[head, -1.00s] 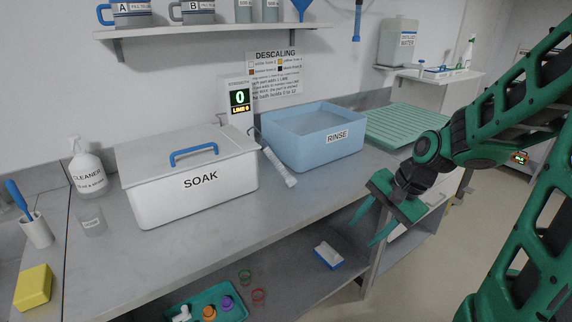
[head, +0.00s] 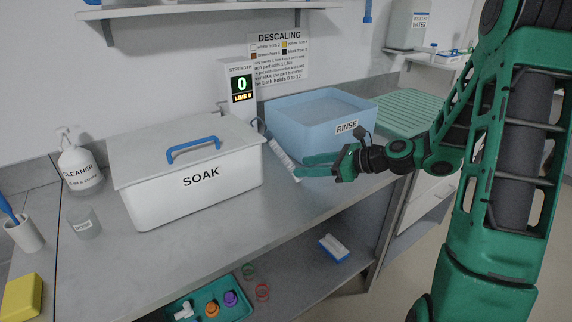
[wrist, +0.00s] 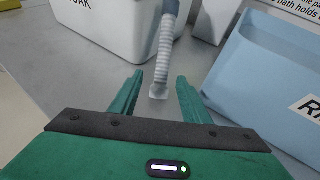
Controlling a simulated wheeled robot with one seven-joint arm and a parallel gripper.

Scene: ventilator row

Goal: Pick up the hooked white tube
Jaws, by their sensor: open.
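The hooked white tube (head: 281,156) lies on the counter between the white SOAK bath and the blue RINSE basin. It is a ribbed pale tube with a greyer upper part bending near the display post. In the wrist view the tube (wrist: 166,50) runs down the middle, its near end at the gap between my fingers. My gripper (head: 302,166) is open and low over the counter at the tube's near end. In the wrist view my gripper (wrist: 158,82) has one finger on each side of that end. I cannot tell whether either finger touches it.
The lidded SOAK bath (head: 190,185) is left of the tube, and the RINSE basin (head: 318,118) is right. A display post (head: 238,88) showing 0 stands behind. The counter's front (head: 250,218) is bare. A teal tray (head: 212,305) sits on the shelf below.

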